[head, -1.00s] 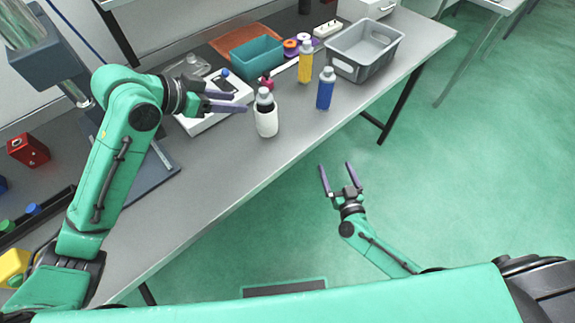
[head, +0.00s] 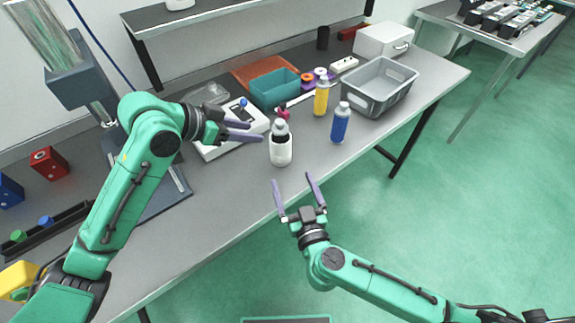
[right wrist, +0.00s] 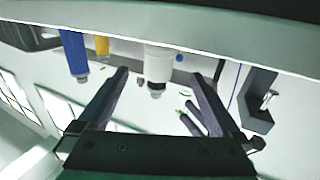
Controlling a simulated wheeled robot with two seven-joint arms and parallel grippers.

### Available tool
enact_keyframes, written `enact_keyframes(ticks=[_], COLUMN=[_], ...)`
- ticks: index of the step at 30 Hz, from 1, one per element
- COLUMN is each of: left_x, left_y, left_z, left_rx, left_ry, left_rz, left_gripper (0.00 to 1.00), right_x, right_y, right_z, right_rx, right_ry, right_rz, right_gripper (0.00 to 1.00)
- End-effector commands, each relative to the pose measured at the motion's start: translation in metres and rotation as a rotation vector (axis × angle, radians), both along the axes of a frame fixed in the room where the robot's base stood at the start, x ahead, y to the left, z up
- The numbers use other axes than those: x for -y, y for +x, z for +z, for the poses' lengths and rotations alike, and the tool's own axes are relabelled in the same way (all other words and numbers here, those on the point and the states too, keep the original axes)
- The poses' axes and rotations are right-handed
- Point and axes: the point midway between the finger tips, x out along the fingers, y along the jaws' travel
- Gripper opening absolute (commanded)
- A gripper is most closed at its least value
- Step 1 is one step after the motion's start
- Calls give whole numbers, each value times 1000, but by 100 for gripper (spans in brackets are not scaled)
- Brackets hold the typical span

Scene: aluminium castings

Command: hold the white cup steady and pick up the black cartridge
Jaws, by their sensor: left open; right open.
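The white cup (head: 281,154) stands upright on the grey bench near its front edge. The black cartridge (head: 280,131), with a grey-white cap, stands in the cup, and most of its body is hidden by the cup. My left gripper (head: 256,131) is open, its purple fingers pointing right toward the cup's left side, apparently short of it. My right gripper (head: 292,178) is open and empty in front of the bench edge, fingers pointing up toward the cup. In the right wrist view the cup (right wrist: 158,62) shows beyond and between the open fingers.
A blue bottle (head: 340,125) and a yellow bottle (head: 321,99) stand right of the cup. A white device (head: 215,150) lies behind my left gripper. A teal bin (head: 275,91) and a grey crate (head: 355,94) are further back. Bench front is clear.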

Motion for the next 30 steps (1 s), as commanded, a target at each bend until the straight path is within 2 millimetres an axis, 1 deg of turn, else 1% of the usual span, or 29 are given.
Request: enact_keyframes(ticks=[1, 6, 9, 12, 16, 23, 26, 27, 29, 30], left_x=[0, 0, 0, 0, 0, 0, 0, 0, 0, 0], left_y=[0, 0, 0, 0, 0, 0, 0, 0, 0, 0], left_z=[0, 0, 0, 0, 0, 0, 0, 0, 0, 0], left_rx=[0, 0, 0, 0, 0, 0, 0, 0, 0, 0], left_ry=[0, 0, 0, 0, 0, 0, 0, 0, 0, 0], left_rz=[0, 0, 0, 0, 0, 0, 0, 0, 0, 0], left_gripper=[50, 50, 50, 50, 50, 50, 50, 50, 50, 50], right_x=[-3, -13, -19, -23, -25, -26, -25, -25, -25, -25], right_y=[14, 55, 77, 93, 103, 104, 104, 104, 104, 104], right_z=[1, 1, 1, 0, 0, 0, 0, 0, 0, 0], right_rx=[4, 1, -1, 0, -3, -4, -4, -4, -4, -4], right_ry=[2, 3, 3, 2, 2, 2, 2, 2, 2, 2], right_rz=[-3, -2, -3, -2, -2, -1, -1, -2, -2, -2], right_gripper=[100, 100, 100, 100, 100, 100, 66, 50, 27, 12])
